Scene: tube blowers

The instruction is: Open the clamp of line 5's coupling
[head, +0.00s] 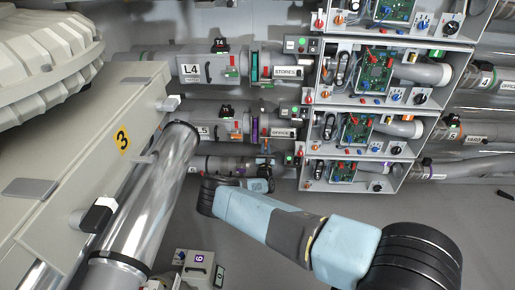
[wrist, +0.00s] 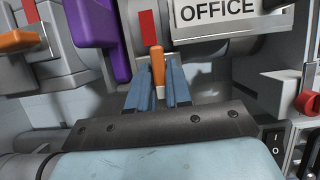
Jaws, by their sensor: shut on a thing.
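Line 5's pipe (head: 215,133), with an L5 label, runs across the head view to a coupling with a purple band (head: 255,127) beside an OFFICE label (head: 283,133). In the wrist view the purple part (wrist: 98,25) is at upper left and the OFFICE plate (wrist: 215,10) at upper right. An orange clamp handle (wrist: 157,58) with a pale lower end hangs below a red mark. My gripper (wrist: 157,88) is shut on this handle, a blue finger on each side. In the head view my gripper (head: 264,163) is just below the coupling; the handle is too small to make out there.
Line 4's pipe (head: 195,68) runs above. Open cabinets with circuit boards (head: 375,70) stand to the right. A red knob (wrist: 307,102) and a black switch (wrist: 278,138) are close to my gripper's right. Another orange handle (wrist: 22,40) is at left.

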